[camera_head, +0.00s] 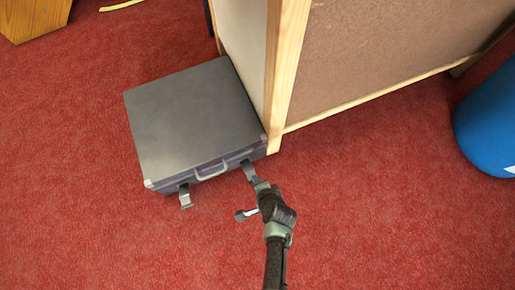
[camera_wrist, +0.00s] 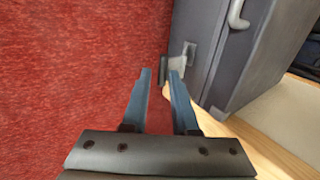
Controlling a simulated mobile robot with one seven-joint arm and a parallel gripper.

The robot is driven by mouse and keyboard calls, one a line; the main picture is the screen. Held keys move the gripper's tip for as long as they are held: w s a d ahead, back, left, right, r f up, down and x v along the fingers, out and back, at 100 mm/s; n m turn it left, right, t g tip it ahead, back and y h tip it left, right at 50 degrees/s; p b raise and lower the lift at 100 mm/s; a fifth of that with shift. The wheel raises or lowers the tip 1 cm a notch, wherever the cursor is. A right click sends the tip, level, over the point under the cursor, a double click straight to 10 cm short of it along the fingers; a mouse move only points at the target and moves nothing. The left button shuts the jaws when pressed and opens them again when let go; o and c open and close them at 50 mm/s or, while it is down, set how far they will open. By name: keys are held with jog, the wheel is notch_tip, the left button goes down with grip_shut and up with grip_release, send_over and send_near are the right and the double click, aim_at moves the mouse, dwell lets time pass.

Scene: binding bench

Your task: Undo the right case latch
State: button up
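The grey case (camera_head: 190,115) lies closed on the red carpet, its handle (camera_head: 211,171) on the front side. The right latch (camera_head: 248,170) sticks out from the case front, swung away from it; in the wrist view it shows as a small metal flap (camera_wrist: 178,62) just beyond my fingertips. The left latch (camera_head: 185,197) also stands out from the front.
A wood-framed panel (camera_head: 283,75) stands right against the case's right side. A blue rounded object (camera_head: 488,125) is at the far right. A wooden piece (camera_head: 35,18) is at the top left. The carpet (camera_head: 90,235) in front of the case is clear.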

jog(key=p+v, duration=0.8)
jog(key=v, duration=0.5)
jog(key=shift+p, duration=0.3)
jog(key=shift+f, duration=0.15)
